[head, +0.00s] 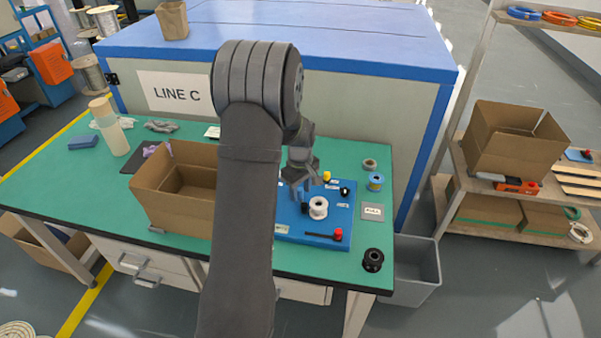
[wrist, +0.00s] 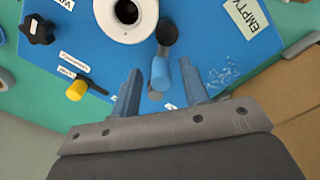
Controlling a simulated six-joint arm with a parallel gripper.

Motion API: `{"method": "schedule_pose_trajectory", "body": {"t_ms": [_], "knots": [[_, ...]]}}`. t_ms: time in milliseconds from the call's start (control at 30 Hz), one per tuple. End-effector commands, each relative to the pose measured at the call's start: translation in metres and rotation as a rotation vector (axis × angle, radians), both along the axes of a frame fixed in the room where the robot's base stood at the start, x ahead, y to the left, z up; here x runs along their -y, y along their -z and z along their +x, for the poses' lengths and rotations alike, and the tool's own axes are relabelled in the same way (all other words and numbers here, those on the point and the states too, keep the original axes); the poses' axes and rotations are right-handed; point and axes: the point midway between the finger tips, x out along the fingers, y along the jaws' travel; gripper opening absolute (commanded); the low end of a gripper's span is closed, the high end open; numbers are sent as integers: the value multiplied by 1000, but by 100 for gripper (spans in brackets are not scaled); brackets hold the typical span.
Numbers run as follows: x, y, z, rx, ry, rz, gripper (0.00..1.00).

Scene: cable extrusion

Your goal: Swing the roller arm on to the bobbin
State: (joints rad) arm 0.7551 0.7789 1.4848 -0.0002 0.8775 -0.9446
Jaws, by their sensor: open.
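The white bobbin (head: 318,208) stands on the blue board (head: 290,230); in the wrist view it is at the top (wrist: 120,22), with a dark hole. What looks like the roller arm (wrist: 160,75) is a blue bar with a black rounded end (wrist: 167,32), close to the bobbin's lower right edge. I cannot tell whether they touch. My gripper (wrist: 161,68) is open, one blue finger on each side of the bar, with gaps showing. In the head view my gripper (head: 303,190) is over the board, left of the bobbin, and my wrist hides part of the board.
A yellow knob (wrist: 76,90) and a black knob (wrist: 38,29) stand on the board. A red-ended black lever (head: 338,234) lies at its front. An open cardboard box (head: 165,205) is left of my arm. A black spool (head: 373,260) stands at the table's front right.

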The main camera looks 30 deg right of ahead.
Motion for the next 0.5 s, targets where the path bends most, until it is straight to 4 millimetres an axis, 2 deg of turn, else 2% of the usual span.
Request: {"method": "schedule_pose_trajectory", "body": {"t_ms": [167,500], "knots": [[1,-33,1,4,0,-4,41],[1,-117,1,5,0,-4,41]]}}
